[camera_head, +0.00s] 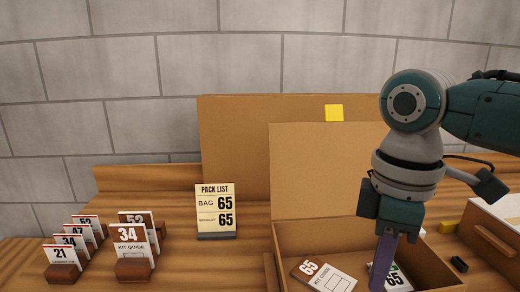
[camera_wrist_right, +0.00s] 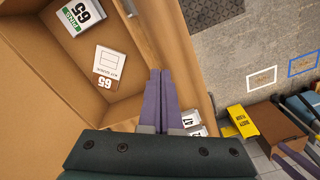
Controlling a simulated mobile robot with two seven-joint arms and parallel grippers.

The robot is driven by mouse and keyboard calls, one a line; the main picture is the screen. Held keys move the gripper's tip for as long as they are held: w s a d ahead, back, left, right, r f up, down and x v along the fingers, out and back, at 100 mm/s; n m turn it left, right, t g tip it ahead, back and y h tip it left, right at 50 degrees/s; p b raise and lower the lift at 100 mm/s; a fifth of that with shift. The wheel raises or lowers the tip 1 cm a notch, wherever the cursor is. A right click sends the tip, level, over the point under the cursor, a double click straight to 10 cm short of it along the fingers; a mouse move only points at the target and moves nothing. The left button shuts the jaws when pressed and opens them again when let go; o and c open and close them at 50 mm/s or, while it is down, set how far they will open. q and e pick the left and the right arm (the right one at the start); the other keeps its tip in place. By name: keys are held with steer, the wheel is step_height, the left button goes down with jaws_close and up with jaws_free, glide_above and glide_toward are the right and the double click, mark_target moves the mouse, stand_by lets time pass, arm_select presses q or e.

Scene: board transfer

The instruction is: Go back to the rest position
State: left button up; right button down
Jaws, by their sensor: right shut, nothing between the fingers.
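My right gripper (camera_head: 382,264) points down over the open cardboard box (camera_head: 435,268) in the head view. Its purple fingers are together with nothing between them. In the wrist view the fingertips (camera_wrist_right: 160,75) appear above the box wall. In the box lie a white kit guide card (camera_head: 330,278) marked 65 with a brown end and a second card (camera_head: 398,279) marked 65, partly hidden by my fingers. My left gripper is not in view.
A pack list sign (camera_head: 215,210) reading 65 twice stands left of the box. Several numbered cards in wooden holders (camera_head: 62,273) stand at far left. The table's middle left is clear.

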steer(key=s+a+f+m+y, duration=0.25)
steer(key=s+a+f, duration=0.35)
steer(key=s+a, duration=0.4)
steer(key=s+d+r+m+t+h, duration=0.2)
steer(key=s+d+r+m+t, duration=0.15)
steer(key=s+d+m, duration=0.7)
arm_select(q)
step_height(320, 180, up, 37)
steer(key=p, duration=3.7)
arm_select(e)
step_height(320, 180, up, 37)
steer(key=s+d+n, duration=0.2)
steer(key=shift+d+f, duration=0.2)
steer(key=shift+d, duration=0.2)
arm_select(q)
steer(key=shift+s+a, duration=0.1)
